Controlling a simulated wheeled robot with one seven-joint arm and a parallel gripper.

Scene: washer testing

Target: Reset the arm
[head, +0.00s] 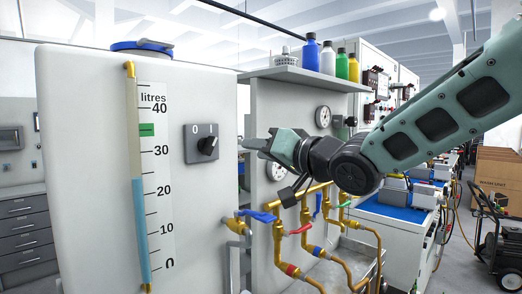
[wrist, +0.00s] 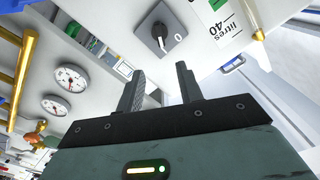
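My gripper (head: 262,143) is raised in front of the white tank and panel, at about the height of the rotary switch. In the wrist view my gripper (wrist: 160,85) shows two dark fingers standing apart with nothing between them. The black rotary switch (head: 207,146), marked 0 and I, is on the tank's right side, a little left of the fingertips in the head view. It also shows in the wrist view (wrist: 159,31) beyond the fingers, with a gap. My arm (head: 430,120) reaches in from the upper right.
The white tank (head: 80,170) has a litres gauge (head: 140,205) with blue liquid to about 23. Brass pipes (head: 305,215) with blue and red valve handles stand below my gripper. Several bottles (head: 328,60) sit on a shelf above. Round dials (wrist: 71,78) are on the panel.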

